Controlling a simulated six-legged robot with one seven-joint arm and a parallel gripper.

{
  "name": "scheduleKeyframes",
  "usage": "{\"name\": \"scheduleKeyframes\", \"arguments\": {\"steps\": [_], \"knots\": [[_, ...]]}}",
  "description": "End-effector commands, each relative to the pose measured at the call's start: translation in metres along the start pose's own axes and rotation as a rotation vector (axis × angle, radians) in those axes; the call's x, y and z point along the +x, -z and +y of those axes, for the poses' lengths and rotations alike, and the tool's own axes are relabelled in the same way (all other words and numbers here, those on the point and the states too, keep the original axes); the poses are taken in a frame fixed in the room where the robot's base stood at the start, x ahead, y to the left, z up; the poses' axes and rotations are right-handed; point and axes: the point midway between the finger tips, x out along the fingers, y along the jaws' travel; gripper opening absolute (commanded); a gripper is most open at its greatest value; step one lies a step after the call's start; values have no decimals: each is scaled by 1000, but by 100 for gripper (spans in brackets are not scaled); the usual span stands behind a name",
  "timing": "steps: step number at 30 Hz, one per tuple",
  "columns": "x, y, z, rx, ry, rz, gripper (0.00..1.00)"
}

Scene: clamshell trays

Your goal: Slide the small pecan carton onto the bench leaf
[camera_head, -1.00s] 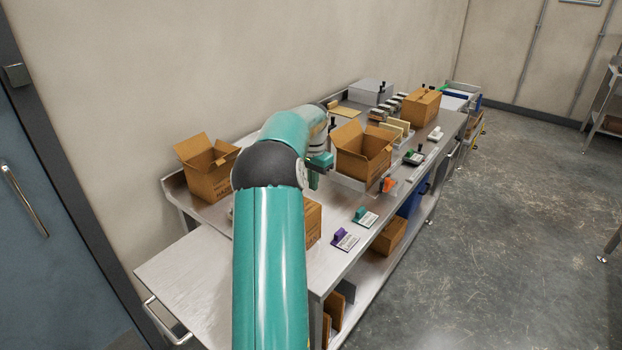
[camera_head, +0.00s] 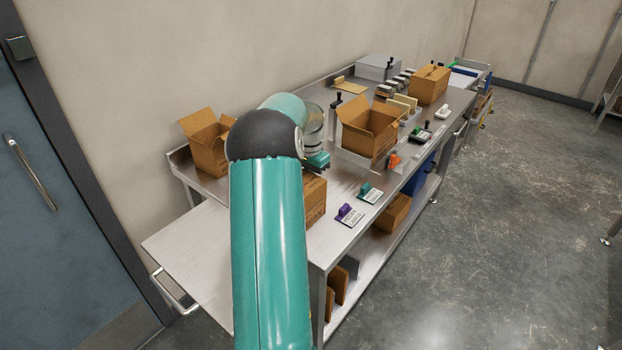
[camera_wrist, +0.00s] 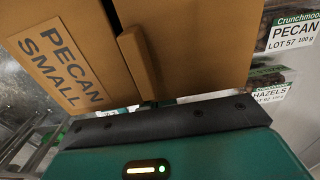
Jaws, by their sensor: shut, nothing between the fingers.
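The small pecan carton (camera_head: 316,202) is a closed brown box on the bench top, partly hidden behind my arm. In the wrist view the carton (camera_wrist: 70,65), printed PECAN SMALL, fills the upper left and middle. My gripper (camera_wrist: 160,102) is shut and empty, close against the carton's side; I cannot tell whether it touches. In the head view my gripper (camera_head: 320,175) is just behind the carton, on the side away from the leaf. The bench leaf (camera_head: 190,240) is a bare metal flap at the bench's near left end, partly covered by my arm.
An open carton (camera_head: 208,150) stands at the back left and another open carton (camera_head: 370,127) stands beyond my gripper. The visible leaf surface is clear.

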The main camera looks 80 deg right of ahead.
Motion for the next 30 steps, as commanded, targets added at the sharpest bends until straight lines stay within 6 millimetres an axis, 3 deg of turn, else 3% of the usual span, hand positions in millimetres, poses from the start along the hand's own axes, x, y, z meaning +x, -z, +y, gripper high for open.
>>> {"name": "scheduleKeyframes", "arguments": {"steps": [4,8,24,30], "knots": [[-1,-11,-1,-2,0,0,0],[-1,-36,-2,-3,0,0,0],[-1,-184,-1,-6,1,0,0],[-1,-227,-1,-4,1,0,0]]}}
